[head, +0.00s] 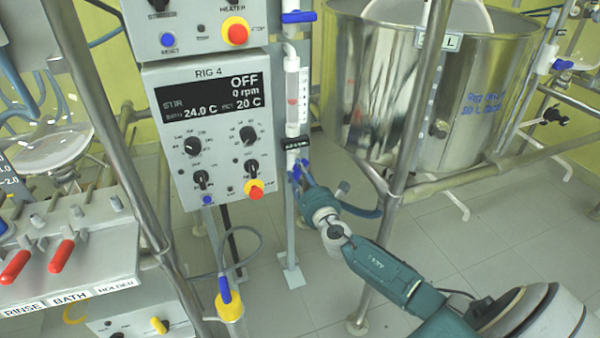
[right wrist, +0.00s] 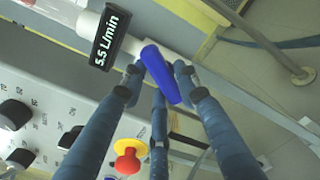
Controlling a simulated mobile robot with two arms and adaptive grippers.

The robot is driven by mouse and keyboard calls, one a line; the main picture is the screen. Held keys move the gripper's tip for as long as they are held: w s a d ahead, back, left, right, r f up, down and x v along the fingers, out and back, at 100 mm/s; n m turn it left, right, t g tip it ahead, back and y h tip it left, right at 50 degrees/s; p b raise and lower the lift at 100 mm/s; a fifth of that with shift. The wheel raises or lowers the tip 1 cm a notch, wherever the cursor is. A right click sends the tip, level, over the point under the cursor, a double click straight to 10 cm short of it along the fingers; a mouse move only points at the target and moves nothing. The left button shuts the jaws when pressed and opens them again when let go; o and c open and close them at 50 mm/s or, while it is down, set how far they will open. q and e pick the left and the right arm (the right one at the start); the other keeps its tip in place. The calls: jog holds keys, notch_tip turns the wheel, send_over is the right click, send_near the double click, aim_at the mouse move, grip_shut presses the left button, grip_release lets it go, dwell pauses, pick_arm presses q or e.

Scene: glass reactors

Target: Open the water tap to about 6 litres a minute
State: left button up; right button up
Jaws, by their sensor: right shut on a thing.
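The water tap has a blue handle (right wrist: 160,75), seen close in the right wrist view. My right gripper (head: 302,172) is shut on the blue handle, with its fingers around it. The flow display (right wrist: 109,38) just above the tap reads 5.5 L/min; in the head view the display (head: 296,143) is too small to read. The clear flow tube (head: 297,97) with a red float stands above the display. My left gripper is not in view.
The RIG 4 control panel (head: 212,75) with knobs and red-yellow buttons stands just left of the tap. A steel vessel (head: 480,110) and metal frame posts stand to the right. A rack with red-handled levers (head: 62,256) is at the lower left.

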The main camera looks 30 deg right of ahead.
jog(key=shift+a+n, duration=0.1)
jog(key=shift+n, duration=0.3)
jog(key=o, duration=1.1)
jog(key=shift+s+f, duration=0.1)
jog(key=shift+s, duration=0.15)
jog(key=v, duration=1.1)
jog(key=shift+s+a, duration=0.1)
jog(key=shift+s, duration=0.1)
